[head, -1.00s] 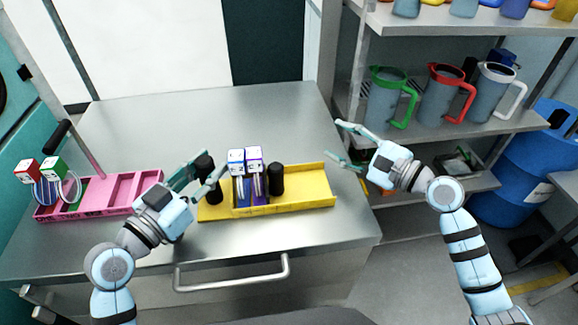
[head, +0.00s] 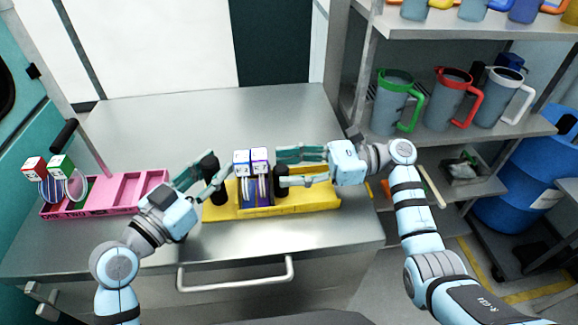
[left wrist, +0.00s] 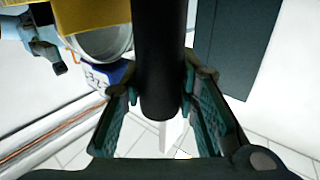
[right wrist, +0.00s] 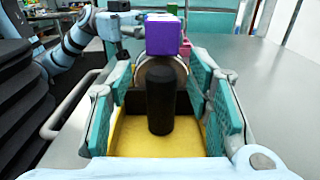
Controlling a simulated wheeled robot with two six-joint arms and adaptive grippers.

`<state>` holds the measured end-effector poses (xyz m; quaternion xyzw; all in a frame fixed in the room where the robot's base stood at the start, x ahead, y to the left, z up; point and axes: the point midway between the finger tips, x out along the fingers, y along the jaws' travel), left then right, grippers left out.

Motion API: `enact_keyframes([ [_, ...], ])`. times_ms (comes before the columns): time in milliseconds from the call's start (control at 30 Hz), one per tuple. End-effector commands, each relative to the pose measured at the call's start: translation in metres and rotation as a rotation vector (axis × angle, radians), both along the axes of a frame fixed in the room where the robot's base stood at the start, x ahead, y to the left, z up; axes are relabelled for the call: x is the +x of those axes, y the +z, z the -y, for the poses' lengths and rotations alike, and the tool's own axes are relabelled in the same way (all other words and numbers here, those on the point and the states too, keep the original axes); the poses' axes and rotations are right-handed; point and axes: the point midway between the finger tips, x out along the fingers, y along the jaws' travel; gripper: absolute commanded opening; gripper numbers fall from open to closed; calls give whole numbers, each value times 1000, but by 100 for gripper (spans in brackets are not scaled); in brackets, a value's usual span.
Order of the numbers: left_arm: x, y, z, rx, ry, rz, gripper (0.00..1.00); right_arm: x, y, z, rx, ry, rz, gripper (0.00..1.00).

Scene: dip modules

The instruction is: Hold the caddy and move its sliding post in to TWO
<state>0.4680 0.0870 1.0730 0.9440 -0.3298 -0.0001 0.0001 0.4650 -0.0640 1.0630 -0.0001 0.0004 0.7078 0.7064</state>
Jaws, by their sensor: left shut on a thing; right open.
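The yellow caddy (head: 318,205) sits on the steel table in the head view. Two modules with white-and-coloured block tops (head: 251,162) stand in it between two black posts. My left gripper (head: 213,178) is shut on the left black post (head: 212,166); this post also fills the middle of the left wrist view (left wrist: 160,60). My right gripper (head: 280,168) is open, its fingers on either side of the right black post (head: 281,186). In the right wrist view this post (right wrist: 161,100) stands between the open fingers, with a purple block (right wrist: 163,36) behind it.
A pink caddy (head: 125,190) with a red-topped and a green-topped module stands at the left of the table. A shelf with several jugs (head: 448,98) and a blue barrel (head: 520,180) are at the right. The table's back is clear.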

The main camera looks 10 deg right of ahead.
Motion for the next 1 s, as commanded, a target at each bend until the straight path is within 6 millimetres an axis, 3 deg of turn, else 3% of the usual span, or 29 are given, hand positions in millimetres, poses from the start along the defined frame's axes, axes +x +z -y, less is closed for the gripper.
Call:
enact_keyframes([
  [267,0,0,0,-1,0,0,0,0,0,-5,-1,-1,0,46],
  [567,0,0,0,-1,0,0,0,0,0,-5,-1,0,0,1],
  [1000,0,0,0,-1,1,1,0,0,0,-11,0,2,0,0],
])
